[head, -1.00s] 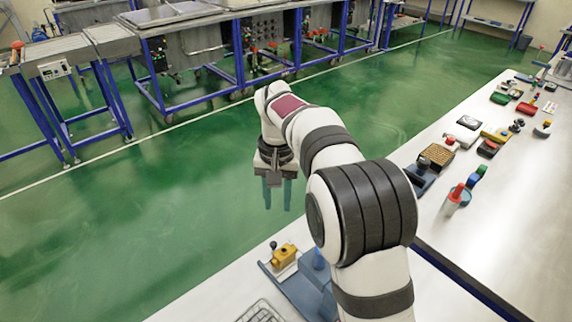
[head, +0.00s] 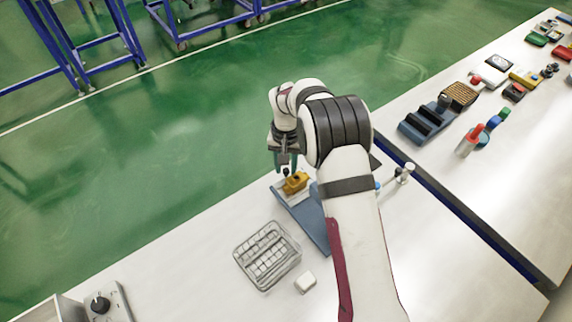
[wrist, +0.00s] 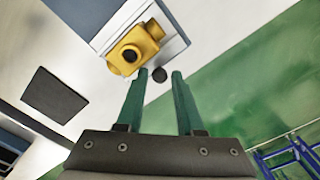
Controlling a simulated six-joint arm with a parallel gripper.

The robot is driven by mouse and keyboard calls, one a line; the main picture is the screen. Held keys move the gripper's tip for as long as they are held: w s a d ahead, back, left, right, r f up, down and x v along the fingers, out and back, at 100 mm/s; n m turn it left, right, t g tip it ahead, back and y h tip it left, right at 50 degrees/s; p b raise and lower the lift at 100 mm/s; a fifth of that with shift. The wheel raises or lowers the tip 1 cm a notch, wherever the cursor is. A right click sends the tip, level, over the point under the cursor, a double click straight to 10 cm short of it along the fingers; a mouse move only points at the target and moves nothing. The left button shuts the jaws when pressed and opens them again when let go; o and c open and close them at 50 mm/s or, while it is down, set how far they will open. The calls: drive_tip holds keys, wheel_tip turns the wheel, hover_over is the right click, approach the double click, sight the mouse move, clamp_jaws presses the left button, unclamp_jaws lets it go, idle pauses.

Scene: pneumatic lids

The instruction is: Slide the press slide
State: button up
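The press slide is a yellow block (head: 296,184) on a blue base (head: 308,217) near the far edge of the table. In the wrist view the yellow block (wrist: 133,47) sits on a pale plate, with a round dark opening facing me. A small dark knob (wrist: 159,75) shows between my green fingertips; I cannot tell whether they touch it. My gripper (wrist: 159,73) is open, its two fingers apart and pointing at the knob. In the head view my gripper (head: 286,164) is just above the knob and the yellow block. My arm hides part of the blue base.
A wire basket (head: 267,255) of pale pieces and a white block (head: 305,282) lie at front left. A panel with a black dial (head: 100,303) stands at lower left. A dark square (wrist: 55,95) lies on the table. A second table with several items is right, beyond a dark gap.

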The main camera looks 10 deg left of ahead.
clamp_jaws()
idle(1.4)
